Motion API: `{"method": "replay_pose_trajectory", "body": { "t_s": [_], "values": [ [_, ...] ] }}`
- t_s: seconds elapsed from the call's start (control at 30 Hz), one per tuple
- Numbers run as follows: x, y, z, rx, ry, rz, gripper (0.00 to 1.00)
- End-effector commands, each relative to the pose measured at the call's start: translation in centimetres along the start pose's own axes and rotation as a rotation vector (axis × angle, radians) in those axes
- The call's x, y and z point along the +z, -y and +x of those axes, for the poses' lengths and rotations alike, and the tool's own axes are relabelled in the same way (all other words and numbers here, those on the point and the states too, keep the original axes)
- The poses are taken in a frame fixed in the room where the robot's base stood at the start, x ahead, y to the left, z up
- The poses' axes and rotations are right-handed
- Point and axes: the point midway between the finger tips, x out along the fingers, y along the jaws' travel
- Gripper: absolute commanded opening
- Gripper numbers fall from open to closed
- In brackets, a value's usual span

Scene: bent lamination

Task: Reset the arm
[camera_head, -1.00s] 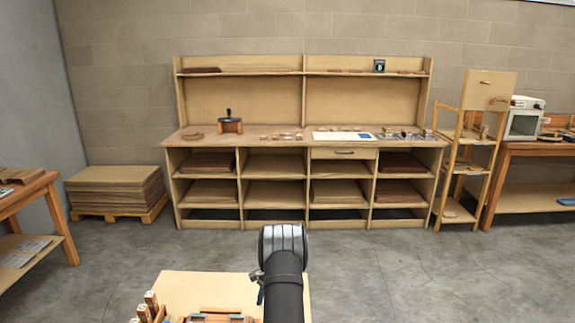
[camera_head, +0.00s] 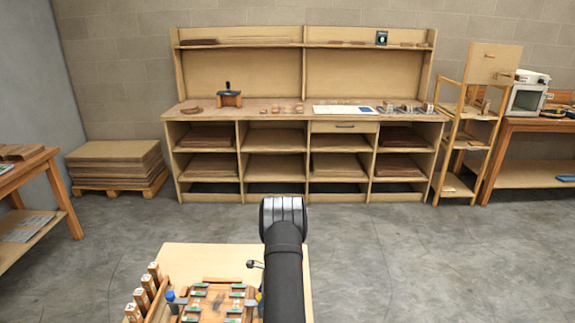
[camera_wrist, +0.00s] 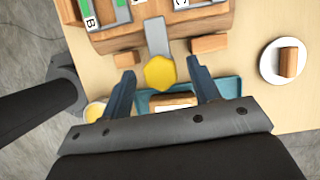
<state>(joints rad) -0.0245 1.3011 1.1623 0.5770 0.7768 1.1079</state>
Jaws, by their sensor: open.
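My gripper (camera_wrist: 160,88) shows in the wrist view with its two dark blue fingers spread apart. It is open, and nothing is clamped between the fingers. A yellow knob or cap on a grey strip (camera_wrist: 159,73) lies in line with the gap between the fingertips. In the head view my arm rises at the front centre over the light wooden work table (camera_head: 200,254), and the gripper itself is hidden there.
A wooden fixture (camera_wrist: 185,38) with lettered labels stands ahead of the fingers. A teal tray (camera_wrist: 226,87) lies beneath them, and a white plate (camera_wrist: 285,62) with a wooden block is at right. A shelf bench (camera_head: 304,150) stands by the wall, with open floor before it.

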Motion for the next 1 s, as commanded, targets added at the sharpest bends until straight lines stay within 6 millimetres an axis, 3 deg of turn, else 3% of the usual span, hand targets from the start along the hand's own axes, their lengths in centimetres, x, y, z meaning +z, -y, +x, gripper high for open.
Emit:
{"method": "replay_pose_trajectory", "body": {
  "t_s": [0.5, 1.0],
  "values": [
    [0.20, -0.42, 0.05, -0.244, 0.000, 0.591, 0.56],
    [0.19, -0.42, 0.07, -0.287, 0.000, 0.693, 0.56]
  ]
}}
